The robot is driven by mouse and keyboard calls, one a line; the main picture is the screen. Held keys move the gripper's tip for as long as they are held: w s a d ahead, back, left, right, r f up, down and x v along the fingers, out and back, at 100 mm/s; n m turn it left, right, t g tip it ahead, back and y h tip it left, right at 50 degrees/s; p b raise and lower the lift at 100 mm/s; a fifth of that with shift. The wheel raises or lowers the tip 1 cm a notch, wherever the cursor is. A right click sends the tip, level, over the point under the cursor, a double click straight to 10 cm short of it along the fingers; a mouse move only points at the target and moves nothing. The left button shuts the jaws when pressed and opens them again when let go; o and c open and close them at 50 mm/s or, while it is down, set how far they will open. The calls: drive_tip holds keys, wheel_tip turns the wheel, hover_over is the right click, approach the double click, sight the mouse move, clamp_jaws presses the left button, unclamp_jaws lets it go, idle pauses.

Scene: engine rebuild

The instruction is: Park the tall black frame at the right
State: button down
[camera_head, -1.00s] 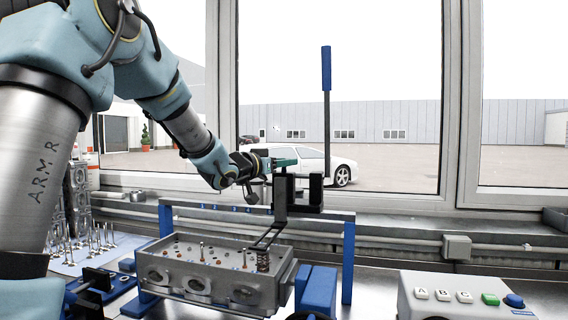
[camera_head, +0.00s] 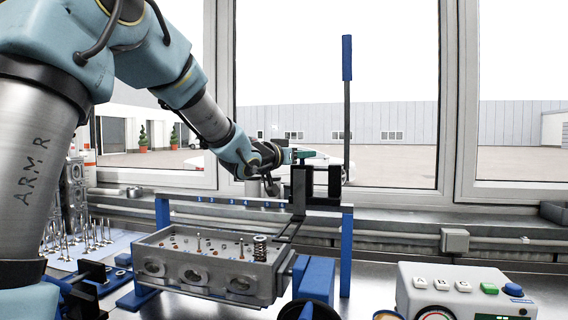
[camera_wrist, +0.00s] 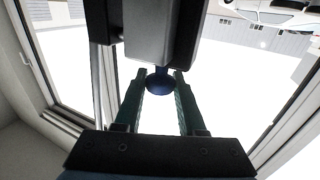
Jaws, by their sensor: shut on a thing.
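The tall black frame (camera_head: 300,187) has a dark upright plate, a bracket at its right and a fork-like foot reaching down. A thin rod with a blue handle (camera_head: 347,58) rises beside its bracket. My gripper (camera_head: 302,154), with green fingers, is at the frame's top and shut on it. In the wrist view the green fingers (camera_wrist: 162,92) close around a dark blue round knob (camera_wrist: 160,82) in front of the black body. The frame hangs above the right end of the grey cylinder head (camera_head: 200,268); its foot is near a coil spring (camera_head: 260,246).
A blue rail (camera_head: 240,203) with small numbers spans behind the cylinder head. Blue blocks (camera_head: 315,277) stand at its right end. A control box (camera_head: 465,290) with buttons and a dial is at front right. Windows are behind.

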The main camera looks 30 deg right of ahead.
drive_tip(key=s+d+b, duration=0.1)
drive_tip(key=s+d, duration=0.2)
drive_tip(key=shift+d+b, duration=0.1)
drive_tip(key=shift+b, duration=0.2)
drive_tip(key=shift+s, duration=0.1)
drive_tip(key=c, duration=0.5)
unclamp_jaws()
drive_tip(key=b+v, duration=0.2)
drive_tip(key=v, duration=0.8)
drive_tip(key=shift+a, duration=0.35)
drive_tip(key=shift+s, duration=0.15)
